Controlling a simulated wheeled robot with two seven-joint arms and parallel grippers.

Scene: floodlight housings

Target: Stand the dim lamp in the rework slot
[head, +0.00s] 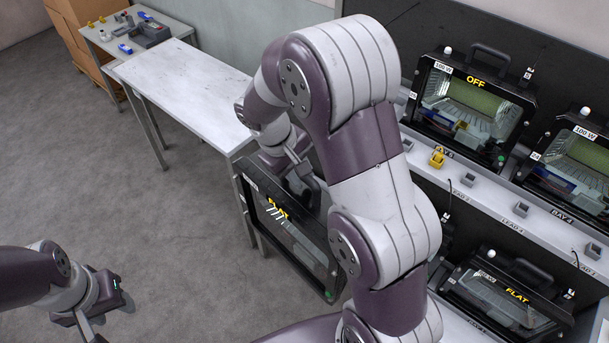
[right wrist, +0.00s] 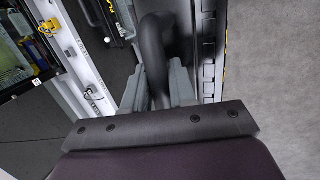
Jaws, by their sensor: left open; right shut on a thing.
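My right gripper (head: 303,170) is shut on the black handle (right wrist: 155,55) of a floodlight marked FLAT (head: 283,232). The floodlight hangs tilted in the head view, beside the white table's near end and left of the rack. My arm hides part of its right side. In the right wrist view the handle passes between both fingers (right wrist: 157,92). My left gripper (head: 92,322) is open and empty at lower left, over the floor, partly cut off by the frame. I cannot tell which place is the rework slot.
At right stands a rack with a floodlight marked OFF (head: 470,98), another marked 100 W (head: 575,160) and a lower one marked FLAT (head: 505,297). A yellow plug (head: 437,159) sits on the shelf edge. The white table (head: 185,88) is bare. A bench (head: 112,45) holds small items.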

